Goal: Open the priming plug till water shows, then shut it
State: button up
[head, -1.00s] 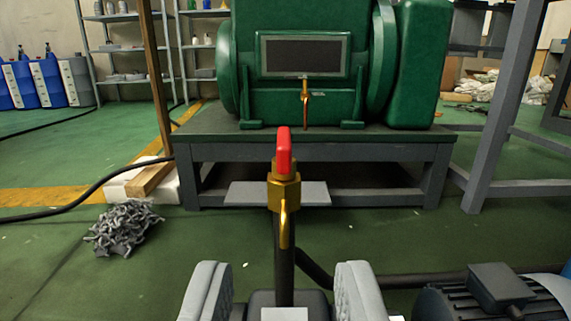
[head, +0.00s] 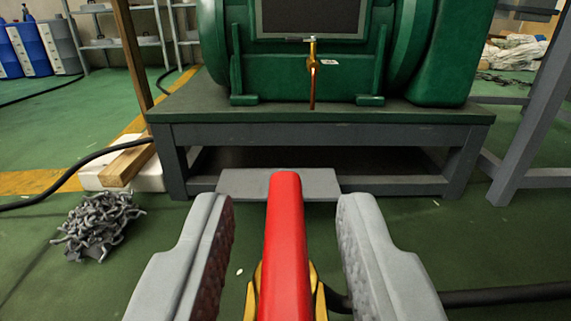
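The red handle (head: 286,245) stands between the two grey fingers of my gripper (head: 287,235) in the head view. A gap shows on each side of it, so my gripper is open around it and does not touch it. The brass body (head: 320,295) under the handle shows only in small parts at the bottom edge. The pipe below it is hidden. I see no water at the brass fitting.
A green machine (head: 300,70) with a small brass tap (head: 312,65) stands on a grey steel frame (head: 330,138) ahead. A chain heap (head: 95,228) lies at left near a wooden beam (head: 127,163). A grey post (head: 530,120) stands at right.

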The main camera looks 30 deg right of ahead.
jog(key=shift+w+d, duration=0.3)
jog(key=shift+w, duration=0.15)
grip_shut()
